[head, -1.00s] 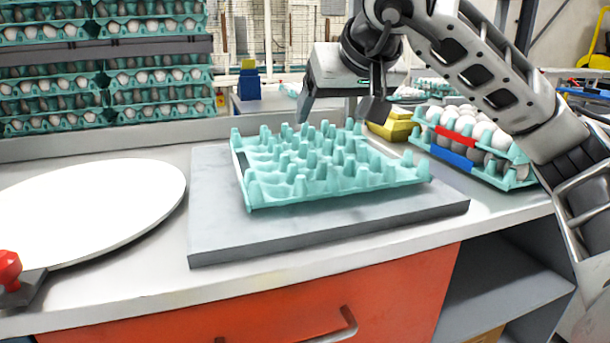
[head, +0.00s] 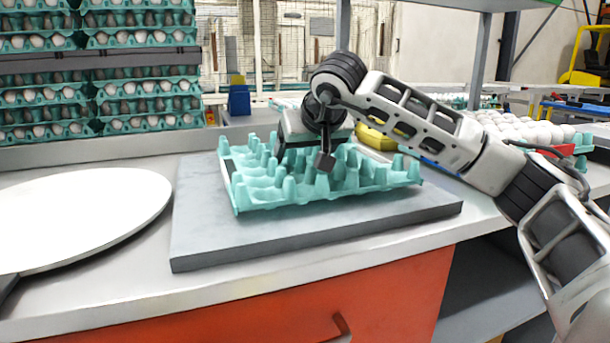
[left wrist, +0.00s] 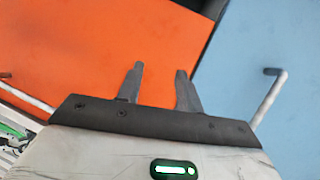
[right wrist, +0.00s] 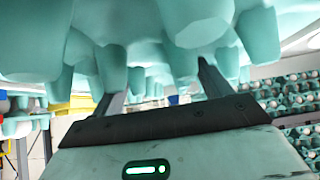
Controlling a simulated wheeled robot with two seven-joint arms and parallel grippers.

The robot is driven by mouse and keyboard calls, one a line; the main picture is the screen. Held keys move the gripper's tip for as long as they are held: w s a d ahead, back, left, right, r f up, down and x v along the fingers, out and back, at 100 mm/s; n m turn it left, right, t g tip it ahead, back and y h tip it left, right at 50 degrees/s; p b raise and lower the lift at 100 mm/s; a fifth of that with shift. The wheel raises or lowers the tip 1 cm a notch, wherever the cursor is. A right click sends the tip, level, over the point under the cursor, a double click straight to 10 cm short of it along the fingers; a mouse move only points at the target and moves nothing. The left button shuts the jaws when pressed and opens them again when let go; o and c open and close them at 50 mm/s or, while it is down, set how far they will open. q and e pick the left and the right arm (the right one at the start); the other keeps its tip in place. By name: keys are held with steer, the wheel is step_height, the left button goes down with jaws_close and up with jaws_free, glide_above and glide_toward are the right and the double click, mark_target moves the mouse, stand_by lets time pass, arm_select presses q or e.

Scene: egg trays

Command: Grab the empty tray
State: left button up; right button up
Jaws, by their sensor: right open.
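The empty teal egg tray (head: 265,196) lies on a grey slab (head: 320,232) on the counter. My right gripper (head: 302,150) is over the tray's far middle part, pointing down, with a dark finger among the raised cones. In the right wrist view the tray's cones (right wrist: 200,25) fill the top, close to the open gripper (right wrist: 160,82); its fingertips are partly hidden by the cones. Whether the fingers touch the tray, I cannot tell. My left gripper (left wrist: 157,68) shows only in the left wrist view, open and empty before an orange panel (left wrist: 110,40).
A white round plate (head: 80,215) lies on the counter at left. Stacked egg trays (head: 100,90) stand at the back left. A filled egg tray (head: 530,130) is at the right, partly behind my right arm.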

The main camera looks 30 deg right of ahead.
steer(key=shift+w+d+f, duration=0.15)
steer(key=shift+w+f, duration=0.35)
steer(key=shift+s, duration=0.1)
steer(key=c, duration=1)
steer(key=shift+o, duration=0.2)
